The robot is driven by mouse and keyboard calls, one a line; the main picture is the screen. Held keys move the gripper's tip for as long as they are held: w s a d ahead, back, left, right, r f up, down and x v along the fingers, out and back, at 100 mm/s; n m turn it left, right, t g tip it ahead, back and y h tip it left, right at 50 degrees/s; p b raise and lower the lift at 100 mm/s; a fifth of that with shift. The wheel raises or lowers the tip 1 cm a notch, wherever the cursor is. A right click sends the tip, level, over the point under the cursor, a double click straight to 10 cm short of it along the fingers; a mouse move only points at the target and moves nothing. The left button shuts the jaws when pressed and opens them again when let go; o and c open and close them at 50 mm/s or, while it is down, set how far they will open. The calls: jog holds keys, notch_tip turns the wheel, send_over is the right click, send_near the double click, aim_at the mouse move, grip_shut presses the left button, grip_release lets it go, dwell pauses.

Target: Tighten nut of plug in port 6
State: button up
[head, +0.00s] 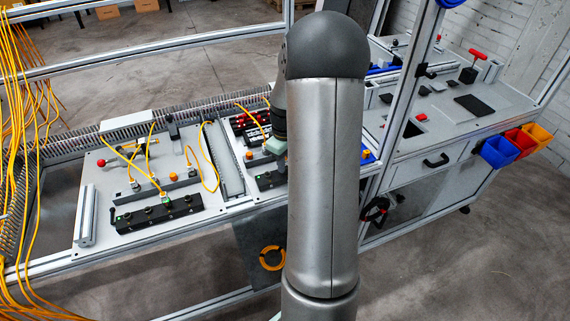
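A black port block (158,213) lies on the light panel at left, with several round ports along it. A plug with a green mark (165,198) sits at this block on a yellow cable. A second black block (268,181) on the right-hand panel is partly hidden by my arm. I cannot read port numbers, so I cannot tell which is port 6 or see its nut. The end of my arm with my gripper (277,146) shows only partly, above the right-hand panel beside the second block. Its fingers are too small and hidden to make out.
Yellow cables (25,150) hang at far left, and others arch over the panels. Aluminium frame bars (150,47) cross behind and in front. A workbench (450,100) with blue, red and orange bins (499,151) stands at right. A yellow ring (272,258) lies below.

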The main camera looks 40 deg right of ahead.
jog(key=shift+c, duration=1.1)
jog(key=shift+f+m+b, duration=0.2)
jog(key=shift+m+b, duration=0.2)
jog(key=shift+m, duration=0.5)
jog(key=m, duration=1)
jog(key=shift+m, duration=0.3)
jog(key=o, duration=0.7)
jog(key=shift+o, duration=0.2)
